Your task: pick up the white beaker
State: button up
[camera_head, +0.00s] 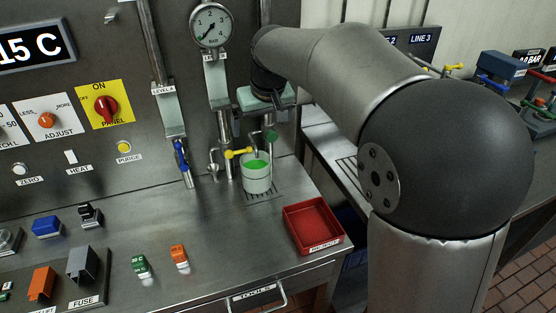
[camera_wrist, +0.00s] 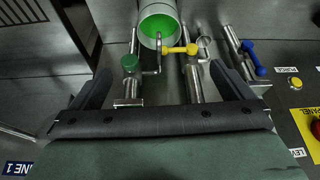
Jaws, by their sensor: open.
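The white beaker (camera_head: 257,184) holds bright green liquid and stands upright on a drain grate at the back of the steel counter, below the pipes. In the wrist view the beaker (camera_wrist: 146,30) is at the top centre, partly cut off by the frame edge. My gripper (camera_wrist: 162,72) is open and empty, its two dark fingers apart, with the beaker beyond the fingertips.
A yellow valve handle (camera_head: 238,153) and green valve knob (camera_head: 271,135) are on pipes close to the beaker. A blue valve handle (camera_head: 181,157) hangs left. A red tray (camera_head: 313,226) sits at the front right.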

aim_at(255, 146)
jog(key=x, duration=0.3)
jog(key=p+x, duration=0.1)
jog(key=x, duration=0.7)
jog(key=shift+w+a+p, duration=0.25)
jog(key=shift+a+p, duration=0.05)
jog(key=shift+p, duration=0.05)
jog(key=shift+d+p+x, duration=0.25)
jog(key=shift+p+x, duration=0.15)
jog(key=shift+x, duration=1.1)
jog(key=shift+d+p+x, duration=0.2)
jog(key=shift+p+x, duration=0.15)
jog(key=shift+x, duration=1.2)
jog(key=shift+s, duration=0.15)
jog(key=c, duration=1.7)
jog(key=shift+c, duration=0.9)
